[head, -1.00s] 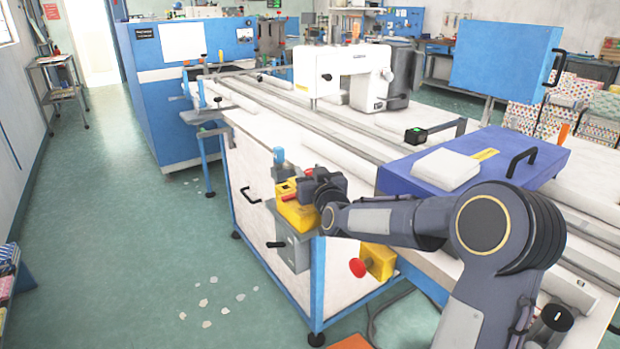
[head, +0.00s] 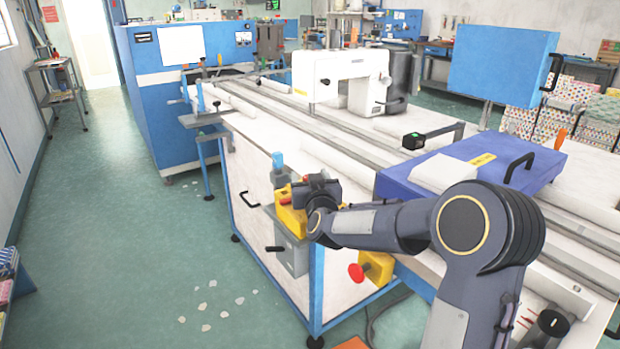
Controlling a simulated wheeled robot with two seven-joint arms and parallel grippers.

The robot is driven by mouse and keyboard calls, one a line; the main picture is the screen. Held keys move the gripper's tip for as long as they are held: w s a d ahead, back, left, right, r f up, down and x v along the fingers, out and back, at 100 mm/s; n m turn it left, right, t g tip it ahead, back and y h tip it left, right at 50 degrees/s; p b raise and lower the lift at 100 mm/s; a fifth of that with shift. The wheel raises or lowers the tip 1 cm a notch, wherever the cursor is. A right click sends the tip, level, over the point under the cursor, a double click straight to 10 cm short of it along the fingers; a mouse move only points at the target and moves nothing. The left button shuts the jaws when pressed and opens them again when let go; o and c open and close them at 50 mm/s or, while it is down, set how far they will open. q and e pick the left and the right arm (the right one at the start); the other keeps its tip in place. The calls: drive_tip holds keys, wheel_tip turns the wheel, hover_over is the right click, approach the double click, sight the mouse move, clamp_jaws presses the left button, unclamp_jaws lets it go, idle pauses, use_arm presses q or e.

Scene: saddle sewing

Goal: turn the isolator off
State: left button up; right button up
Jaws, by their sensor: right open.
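A grey box with a black lever handle (head: 291,254), which looks like the isolator, is on the near side of the white machine table. The handle points left, roughly level. Just above it is a yellow control box (head: 291,220) with red parts on top, partly covered by my arm. My right gripper (head: 312,189) is over this yellow box, above the grey box and apart from its handle. It is open; its fingertips are hard to make out, and I cannot tell whether it touches the yellow box. My left gripper is out of view.
A yellow box with a red mushroom button (head: 372,268) is on the table's side, below my forearm. A blue case (head: 470,168) and a white sewing machine (head: 342,77) are on the table top.

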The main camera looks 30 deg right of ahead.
drive_tip(key=v, duration=0.7)
drive_tip(key=shift+s+a, duration=0.1)
drive_tip(key=shift+s, duration=0.3)
